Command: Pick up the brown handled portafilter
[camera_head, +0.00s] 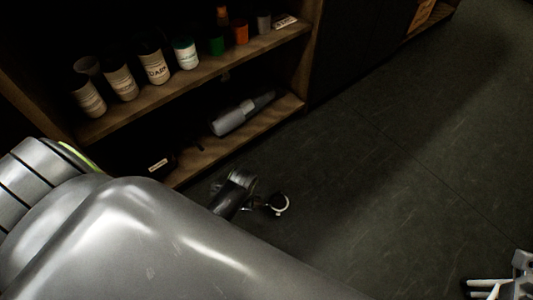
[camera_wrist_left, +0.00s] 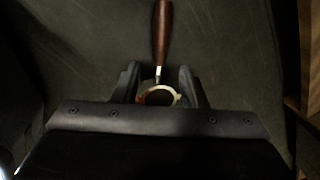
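The brown handled portafilter (camera_wrist_left: 162,38) shows in the left wrist view, its handle pointing to the top edge and its pale metal ring (camera_wrist_left: 159,89) between my left fingers. My left gripper (camera_wrist_left: 158,72) has its dark fingers spread on either side of the ring; any contact is too dark to tell. In the head view a bright ring (camera_head: 281,203) lies low over the floor, just right of a dark and metallic shape that I cannot separate clearly. My large left arm hides the area below. Part of my right gripper (camera_head: 495,286) shows at the lower right corner, cut off.
A wooden shelf (camera_head: 205,75) at the upper left holds several labelled jars (camera_head: 155,66). A grey cylindrical tool (camera_head: 235,115) lies on the lower shelf (camera_head: 270,118). The dark floor (camera_head: 400,170) to the right is clear. Wood (camera_wrist_left: 308,55) edges the wrist view's right.

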